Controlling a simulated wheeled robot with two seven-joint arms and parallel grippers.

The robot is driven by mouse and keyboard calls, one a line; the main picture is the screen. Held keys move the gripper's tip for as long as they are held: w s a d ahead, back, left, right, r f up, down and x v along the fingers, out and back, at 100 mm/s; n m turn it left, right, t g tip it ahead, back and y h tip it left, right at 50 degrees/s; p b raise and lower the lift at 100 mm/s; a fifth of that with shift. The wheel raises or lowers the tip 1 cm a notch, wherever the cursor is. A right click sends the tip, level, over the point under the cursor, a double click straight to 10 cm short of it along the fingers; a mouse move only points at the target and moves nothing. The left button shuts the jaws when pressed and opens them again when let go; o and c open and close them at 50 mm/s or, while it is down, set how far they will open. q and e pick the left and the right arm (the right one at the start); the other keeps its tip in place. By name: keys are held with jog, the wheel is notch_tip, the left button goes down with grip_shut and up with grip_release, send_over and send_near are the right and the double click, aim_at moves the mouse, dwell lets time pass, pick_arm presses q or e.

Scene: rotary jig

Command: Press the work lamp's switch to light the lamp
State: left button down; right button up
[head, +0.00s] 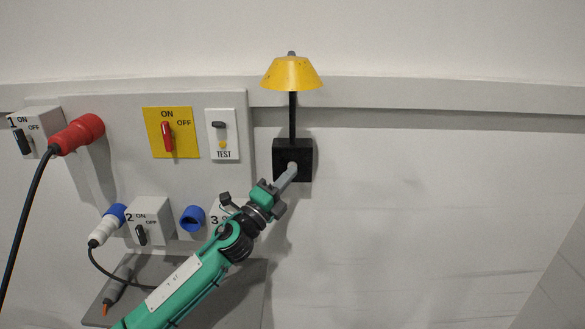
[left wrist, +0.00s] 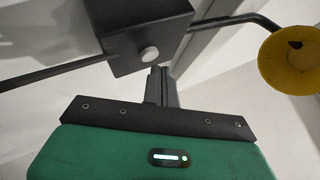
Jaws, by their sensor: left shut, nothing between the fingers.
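The work lamp has a yellow shade (head: 291,74) on a black post above a black box (head: 305,147) on the wall. No glow shows from the shade, which also appears at the right of the left wrist view (left wrist: 285,65). The box (left wrist: 125,25) carries a round grey button (left wrist: 150,54), the switch. In the head view my fingers cover part of the box front. My left gripper (head: 291,169) is shut and empty, its fingertips (left wrist: 161,72) close beside the button. I cannot tell whether they touch the box. My right gripper is not in view.
A grey panel (head: 125,180) left of the lamp holds a yellow ON/OFF switch plate (head: 185,147), a TEST plate (head: 229,142), a red plug (head: 82,132) and a blue-and-white plug (head: 103,232), both cabled. A grey shelf (head: 240,290) lies below. The wall right of the lamp is clear.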

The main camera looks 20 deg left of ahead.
pick_arm(q)
jog(key=shift+w, duration=0.1)
dwell(0.4)
jog(key=shift+w+a, duration=0.15)
jog(key=shift+w, duration=0.2)
dwell(0.4)
jog(key=shift+s, duration=0.5)
jog(key=s+d+p, duration=0.1)
jog(key=s+d, duration=0.1)
jog(key=s, duration=0.3)
jog(key=shift+s, duration=0.35)
